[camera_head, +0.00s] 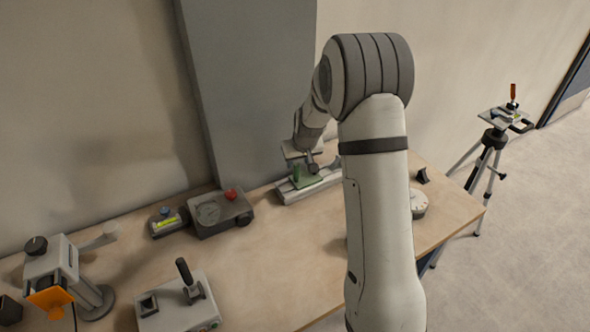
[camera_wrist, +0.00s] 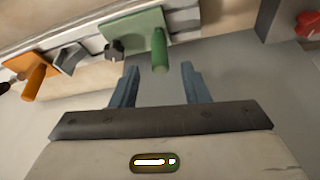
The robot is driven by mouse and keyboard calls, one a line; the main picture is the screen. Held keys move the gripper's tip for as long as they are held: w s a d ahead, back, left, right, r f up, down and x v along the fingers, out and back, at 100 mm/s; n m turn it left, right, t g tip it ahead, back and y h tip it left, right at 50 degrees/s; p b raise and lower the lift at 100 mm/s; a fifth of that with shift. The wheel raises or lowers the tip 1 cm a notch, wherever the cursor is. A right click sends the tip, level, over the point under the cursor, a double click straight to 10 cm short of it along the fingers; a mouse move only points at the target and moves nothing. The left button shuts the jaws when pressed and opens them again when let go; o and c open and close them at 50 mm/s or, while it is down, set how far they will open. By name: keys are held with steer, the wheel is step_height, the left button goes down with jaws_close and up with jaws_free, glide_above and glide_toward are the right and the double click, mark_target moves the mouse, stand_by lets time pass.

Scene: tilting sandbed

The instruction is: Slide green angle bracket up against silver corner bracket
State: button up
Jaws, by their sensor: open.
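The green angle bracket (camera_wrist: 134,27) sits on a pale metal rail in the wrist view, with a green round peg (camera_wrist: 160,50) standing out from it. It also shows in the head view (camera_head: 307,179), partly behind my arm's end. A small silver-grey angled piece (camera_wrist: 69,58), which looks like the silver corner bracket, lies left of the green bracket, apart from it, with a dark knob (camera_wrist: 113,50) between. My gripper (camera_wrist: 159,70) is open and empty. Its fingers are spread to either side of the green peg, whose end lies near the fingertips; contact cannot be told.
An orange plate with an orange peg (camera_wrist: 36,78) is farther left along the rail (camera_head: 325,184). A grey box with a red knob (camera_head: 230,194) stands left of the rail in the head view. A white dial (camera_head: 418,205) stands at right. The table's middle front is clear.

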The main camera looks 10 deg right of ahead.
mark_target(296, 171)
steer(key=p+x, duration=0.1)
steer(key=x, duration=0.6)
steer(key=shift+f, duration=0.3)
jaws_close()
stand_by(0.4)
